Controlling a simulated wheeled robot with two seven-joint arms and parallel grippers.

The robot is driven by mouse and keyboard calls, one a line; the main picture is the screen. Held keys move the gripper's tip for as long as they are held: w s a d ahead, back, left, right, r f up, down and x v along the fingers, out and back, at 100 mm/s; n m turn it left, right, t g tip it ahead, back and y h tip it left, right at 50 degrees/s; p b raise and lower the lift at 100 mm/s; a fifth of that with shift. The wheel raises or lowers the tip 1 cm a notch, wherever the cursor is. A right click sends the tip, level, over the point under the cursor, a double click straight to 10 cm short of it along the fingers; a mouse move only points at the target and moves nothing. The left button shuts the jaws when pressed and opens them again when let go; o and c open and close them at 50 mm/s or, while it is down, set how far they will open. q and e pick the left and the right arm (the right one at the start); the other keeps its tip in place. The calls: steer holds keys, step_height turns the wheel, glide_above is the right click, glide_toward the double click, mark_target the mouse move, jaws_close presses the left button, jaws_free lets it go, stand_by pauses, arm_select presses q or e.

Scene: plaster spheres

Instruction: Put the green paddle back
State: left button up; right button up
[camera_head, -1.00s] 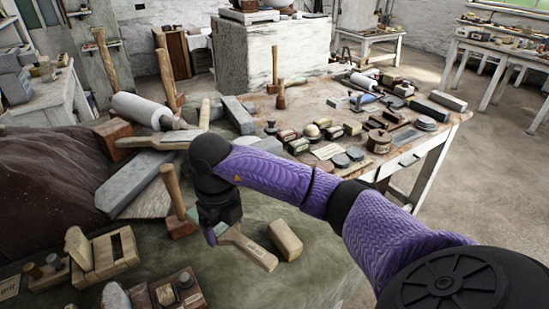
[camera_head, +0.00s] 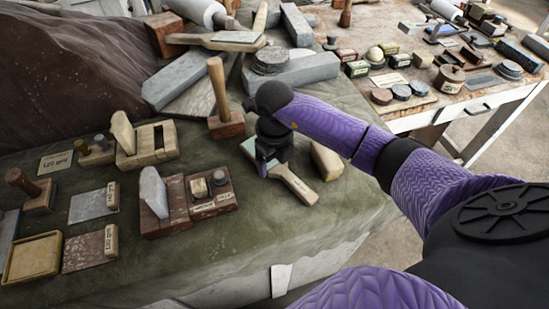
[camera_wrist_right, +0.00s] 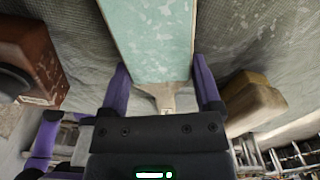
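The green paddle (camera_head: 296,186) lies on the cloth-covered table in the head view, its pale wooden handle pointing to the lower right. Its green face is mostly hidden by my right gripper (camera_head: 263,168), which points down over it. In the right wrist view, the pale green, worn face (camera_wrist_right: 155,40) runs between the purple fingers of my right gripper (camera_wrist_right: 162,88). The fingers stand apart, one on each side of the paddle near where it narrows to the handle. I cannot tell whether they touch its edges. My left gripper is not in view.
A wooden block (camera_head: 326,160) lies right of the paddle. A mallet (camera_head: 226,123) stands just behind my right gripper, with grey stone slabs (camera_head: 187,78) beyond. Bare cloth (camera_head: 215,250) is at the front.

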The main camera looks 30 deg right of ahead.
mark_target(275, 162)
steer(key=shift+o, duration=1)
steer(key=shift+r, duration=0.25)
step_height(275, 162, up, 12)
steer(key=p, duration=0.2)
steer(key=shift+p, duration=0.4)
steer(key=shift+f, duration=0.1)
